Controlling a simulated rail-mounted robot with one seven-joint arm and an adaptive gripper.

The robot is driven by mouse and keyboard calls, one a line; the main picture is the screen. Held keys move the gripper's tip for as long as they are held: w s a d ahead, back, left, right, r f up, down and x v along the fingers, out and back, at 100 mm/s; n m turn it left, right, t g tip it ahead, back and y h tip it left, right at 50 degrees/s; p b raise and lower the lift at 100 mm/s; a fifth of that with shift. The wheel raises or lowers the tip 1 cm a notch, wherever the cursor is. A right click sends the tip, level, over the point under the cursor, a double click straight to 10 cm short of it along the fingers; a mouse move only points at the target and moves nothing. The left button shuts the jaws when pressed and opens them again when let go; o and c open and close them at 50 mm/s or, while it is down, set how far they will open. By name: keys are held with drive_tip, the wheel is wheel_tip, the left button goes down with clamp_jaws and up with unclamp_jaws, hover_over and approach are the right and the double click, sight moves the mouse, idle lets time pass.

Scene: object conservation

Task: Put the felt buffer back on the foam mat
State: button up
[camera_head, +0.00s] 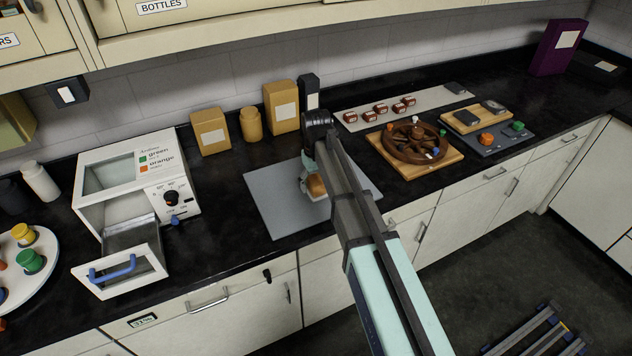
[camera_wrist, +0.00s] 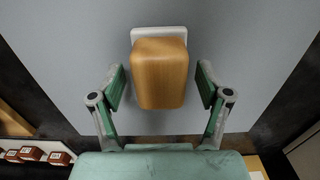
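A brown wooden block with a white pad at one end, which looks like the felt buffer (camera_wrist: 160,75), shows in the middle of the wrist view. In the head view the buffer (camera_head: 316,186) is over the grey foam mat (camera_head: 273,198), partly hidden by my gripper. The mat (camera_wrist: 75,50) also fills most of the wrist view behind it. My gripper (camera_wrist: 161,84) is open, with one green-padded finger on each side of the block and a visible gap at both sides. I cannot tell whether the block rests flat on the mat.
A ship's-wheel-like wooden wheel (camera_head: 415,143) lies on a board right of the mat. A pale strip (camera_head: 440,98) with several small red-brown pieces is behind. A white oven-like box (camera_head: 120,168) with its door open stands left. Tan containers (camera_head: 211,132) stand behind the mat.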

sight(316, 180)
wheel_tip(316, 180, up, 12)
drive_tip(key=b, duration=0.2)
drive_tip(key=shift+r+b, duration=0.15)
drive_tip(key=shift+b, duration=0.25)
